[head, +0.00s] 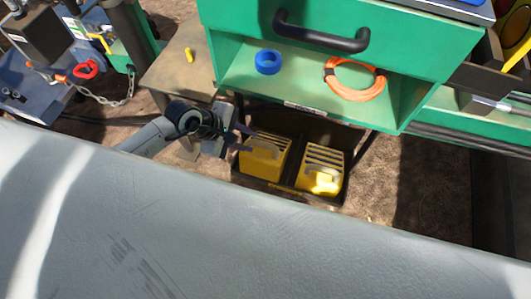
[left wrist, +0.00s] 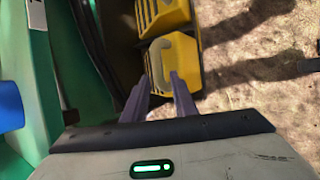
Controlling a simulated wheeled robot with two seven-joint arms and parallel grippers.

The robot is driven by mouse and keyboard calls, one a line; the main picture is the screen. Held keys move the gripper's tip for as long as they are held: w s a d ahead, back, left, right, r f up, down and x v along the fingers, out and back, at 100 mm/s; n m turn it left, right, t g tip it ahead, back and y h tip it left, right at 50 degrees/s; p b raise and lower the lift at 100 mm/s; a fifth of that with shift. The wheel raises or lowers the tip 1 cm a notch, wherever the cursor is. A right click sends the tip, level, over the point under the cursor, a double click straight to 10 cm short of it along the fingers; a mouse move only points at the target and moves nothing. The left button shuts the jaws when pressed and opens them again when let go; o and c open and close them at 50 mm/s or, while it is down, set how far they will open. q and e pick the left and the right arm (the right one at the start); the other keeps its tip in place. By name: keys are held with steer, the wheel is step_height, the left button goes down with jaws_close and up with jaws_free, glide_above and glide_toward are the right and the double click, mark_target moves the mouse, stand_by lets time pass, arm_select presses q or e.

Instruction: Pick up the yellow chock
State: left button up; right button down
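Two yellow chocks sit side by side in a dark bin (head: 297,190) on the ground under the green cart. The left chock (head: 262,163) and the right chock (head: 322,180) both have slotted sides and a grey handle. My left gripper (head: 249,138) is at the left chock's upper left edge. I cannot tell whether the fingertips touch the chock. My right gripper is not in view.
The green cart (head: 228,45) overhangs the bin, with a blue tape roll (head: 268,62) and an orange cable coil (head: 354,80) on its shelf. A brown board (head: 180,65) is left of it. Bare ground (head: 385,190) lies right of the bin.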

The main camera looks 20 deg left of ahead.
mark_target(258, 141)
arm_select(q)
steer(key=shift+x, duration=3.3)
steer(key=shift+w+r, duration=0.1)
steer(key=shift+w, duration=0.05)
jaws_close()
steer(key=shift+w+d+r, duration=0.1)
steer(key=shift+w+r, duration=0.1)
